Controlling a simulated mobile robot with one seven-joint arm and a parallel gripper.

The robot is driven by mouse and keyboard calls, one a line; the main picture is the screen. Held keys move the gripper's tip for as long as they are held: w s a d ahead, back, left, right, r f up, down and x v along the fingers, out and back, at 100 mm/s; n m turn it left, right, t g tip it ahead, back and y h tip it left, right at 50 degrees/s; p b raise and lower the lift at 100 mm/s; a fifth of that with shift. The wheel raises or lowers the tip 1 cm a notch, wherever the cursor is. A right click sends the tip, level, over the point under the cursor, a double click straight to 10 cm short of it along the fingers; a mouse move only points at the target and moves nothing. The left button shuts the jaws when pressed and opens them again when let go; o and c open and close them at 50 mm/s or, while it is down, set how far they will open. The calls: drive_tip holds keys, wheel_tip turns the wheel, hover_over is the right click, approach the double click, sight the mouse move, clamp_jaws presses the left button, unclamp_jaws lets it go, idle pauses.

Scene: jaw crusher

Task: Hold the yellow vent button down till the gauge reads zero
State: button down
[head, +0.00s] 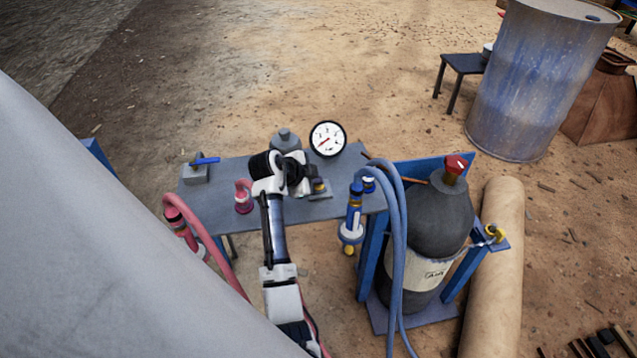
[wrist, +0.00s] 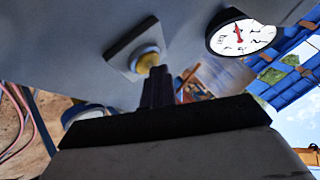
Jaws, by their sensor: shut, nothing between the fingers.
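The yellow vent button (wrist: 147,62) sits in a pale collar on a square grey plate in the wrist view. My gripper (wrist: 159,72) is shut and empty, its dark fingertips at the button's edge and overlapping it in the picture. I cannot tell whether they press it. In the head view the button (head: 319,185) shows just beside my gripper at the bench's right part, partly hidden by it. The round white gauge (head: 327,139) stands behind, its red needle pointing to the lower left. The gauge (wrist: 243,36) also shows in the wrist view; its numbers are too small to read.
The grey bench (head: 222,190) carries a blue-handled valve (head: 197,170) and a red fitting (head: 243,197). Blue hoses (head: 394,240) and a dark gas cylinder (head: 440,215) stand to the right. A blue drum (head: 535,85) is at the back right.

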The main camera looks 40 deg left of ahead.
drive_tip(key=shift+r, duration=0.1)
idle(0.3)
drive_tip(key=shift+r+p, duration=0.55)
drive_tip(key=shift+r, duration=0.3)
wheel_tip(320, 180, up, 5)
drive_tip(key=p, duration=0.3)
idle(0.4)
